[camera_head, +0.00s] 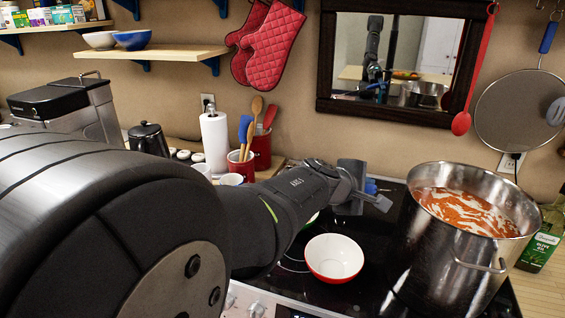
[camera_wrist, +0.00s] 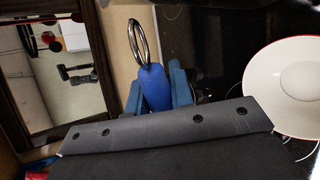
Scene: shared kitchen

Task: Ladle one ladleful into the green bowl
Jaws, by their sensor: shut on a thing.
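My gripper (camera_head: 352,187) is past the red bowl, left of the pot. In the wrist view its blue fingers are shut on the blue handle (camera_wrist: 153,88) of the ladle, which has a metal ring at its end. A bit of blue also shows beside the gripper in the head view; the ladle's cup is not visible. A large steel pot (camera_head: 440,255) holds orange-red soup (camera_head: 468,211) with pale streaks.
A red bowl with white inside (camera_head: 334,258) sits on the black cooktop (camera_head: 385,225), left of the pot; it shows at right in the wrist view (camera_wrist: 290,85). A utensil crock and paper towel roll (camera_head: 215,142) stand behind my arm.

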